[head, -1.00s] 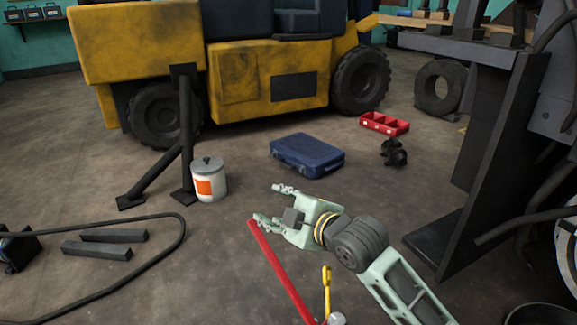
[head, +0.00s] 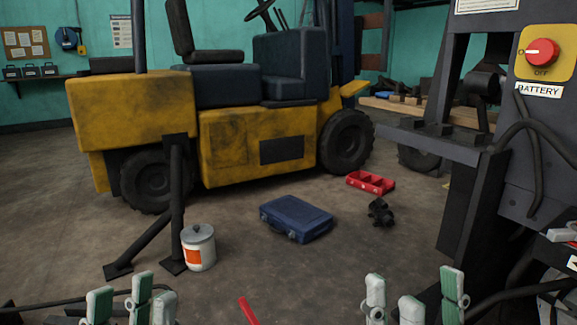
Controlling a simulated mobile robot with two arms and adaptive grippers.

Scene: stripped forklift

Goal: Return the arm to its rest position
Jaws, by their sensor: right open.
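My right gripper (head: 413,303) is at the bottom edge of the head view, right of centre. Its pale green fingers point up and stand apart, with nothing between them. My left gripper (head: 132,304) is at the bottom left. Its fingers also point up with gaps between them, and no held object shows. The two grippers are well apart at a similar height in the picture. Both arms behind the fingers are below the frame.
A white can with an orange label (head: 199,249), a dark stand (head: 176,205), a blue case (head: 296,219) and a red tray (head: 370,183) are on the floor. A yellow forklift (head: 230,140) stands behind. A dark frame with a red battery switch (head: 542,52) rises at right.

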